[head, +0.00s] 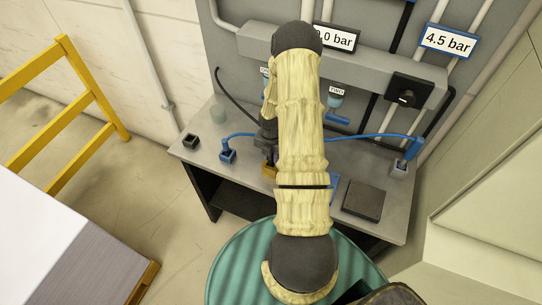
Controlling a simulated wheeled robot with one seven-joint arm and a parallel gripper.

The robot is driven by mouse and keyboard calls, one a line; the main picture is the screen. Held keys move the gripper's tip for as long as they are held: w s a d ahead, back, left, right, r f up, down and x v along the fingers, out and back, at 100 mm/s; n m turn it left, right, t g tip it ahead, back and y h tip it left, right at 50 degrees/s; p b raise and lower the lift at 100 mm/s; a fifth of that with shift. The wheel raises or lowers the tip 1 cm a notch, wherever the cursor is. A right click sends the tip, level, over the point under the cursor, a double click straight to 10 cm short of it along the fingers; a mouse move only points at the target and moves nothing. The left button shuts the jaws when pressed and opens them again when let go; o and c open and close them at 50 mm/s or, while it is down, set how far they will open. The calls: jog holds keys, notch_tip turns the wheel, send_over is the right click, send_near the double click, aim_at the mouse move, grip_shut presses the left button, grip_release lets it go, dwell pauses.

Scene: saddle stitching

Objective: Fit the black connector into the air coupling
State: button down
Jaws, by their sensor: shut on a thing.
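My gripper (268,131) is low over the grey bench, just left of my pale-sleeved forearm. It is shut on a dark piece, apparently the black connector (270,153), mostly hidden by the gripper and arm. A black hose (232,88) curves down from the back panel towards it. A small orange-brown block (269,171) shows directly below the gripper; I cannot tell whether the held piece touches it. Two pale teal fittings hang under the grey rail, the right one (336,96) labelled TWO and the left one partly hidden. I cannot tell which part is the air coupling.
A blue plug (228,154) with a blue hose is left of my gripper; another (401,165) is at the right. A knob box (408,91) is on the rail.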

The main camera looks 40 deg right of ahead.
jog(key=shift+f, duration=0.55)
jog(key=shift+f, duration=0.2)
jog(key=c, duration=1.2)
grip_release()
jog(key=shift+r, duration=0.1)
notch_tip(320, 180, up, 12)
jog(key=b, duration=0.3)
jog(key=shift+r, duration=0.1)
